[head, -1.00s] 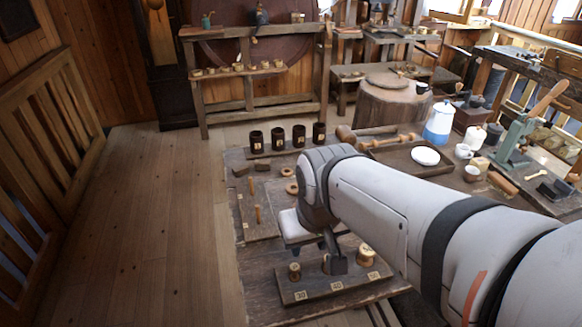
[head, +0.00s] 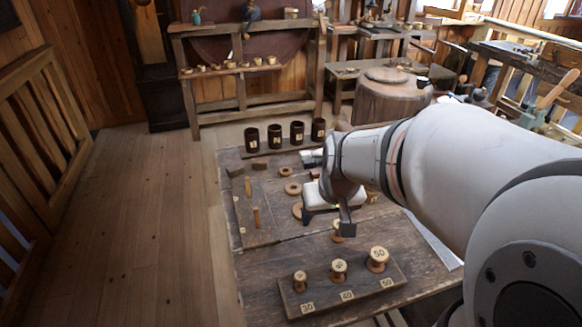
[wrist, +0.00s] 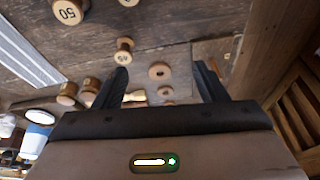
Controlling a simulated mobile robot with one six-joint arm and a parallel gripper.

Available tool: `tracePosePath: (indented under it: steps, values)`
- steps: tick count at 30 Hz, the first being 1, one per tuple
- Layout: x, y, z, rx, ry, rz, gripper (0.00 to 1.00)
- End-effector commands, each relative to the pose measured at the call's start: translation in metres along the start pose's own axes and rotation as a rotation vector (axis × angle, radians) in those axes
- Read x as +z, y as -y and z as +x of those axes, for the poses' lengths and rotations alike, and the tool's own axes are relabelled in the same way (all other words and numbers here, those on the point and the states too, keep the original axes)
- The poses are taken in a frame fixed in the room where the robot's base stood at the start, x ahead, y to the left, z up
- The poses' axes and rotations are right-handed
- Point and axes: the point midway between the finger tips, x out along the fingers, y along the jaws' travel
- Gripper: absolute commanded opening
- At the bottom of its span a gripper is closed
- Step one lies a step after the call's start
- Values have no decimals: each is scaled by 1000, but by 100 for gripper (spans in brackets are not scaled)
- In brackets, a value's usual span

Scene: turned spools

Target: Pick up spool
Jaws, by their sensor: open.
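My gripper (head: 346,226) hangs open above the table; its two fingers are spread and empty in the wrist view (wrist: 160,70). A loose wooden spool (head: 337,231) stands on the table by the gripper, partly hidden by it. A spool (wrist: 124,52) with a marked pale end shows just beyond the left finger in the wrist view, apart from it. Three spools stand in a row on a labelled board: a small one (head: 300,281) at 30, a middle one (head: 339,270) at 40 and a larger one (head: 377,260) at 50.
The spool board (head: 318,301) lies near the table's front edge. Wooden rings (head: 292,188), a white-topped stand (head: 336,195) and a peg board (head: 247,222) lie beyond. Dark cups (head: 297,132) line the far edge. Bare tabletop (head: 285,255) lies left of the gripper.

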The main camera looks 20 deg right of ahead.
Motion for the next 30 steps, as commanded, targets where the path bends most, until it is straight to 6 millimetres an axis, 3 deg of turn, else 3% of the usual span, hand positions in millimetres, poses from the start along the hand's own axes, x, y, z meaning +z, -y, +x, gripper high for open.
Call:
tracePosePath:
  steps: [1,3,6,9,15,30]
  values:
    - [-6,-16,41,6,-5,25,66]
    - [-19,-34,72,16,-26,49,66]
    - [-32,-60,109,32,-52,76,66]
    - [-40,-79,134,47,-70,94,66]
    - [-46,-93,157,59,-82,106,66]
    - [-53,-91,219,58,-82,105,66]
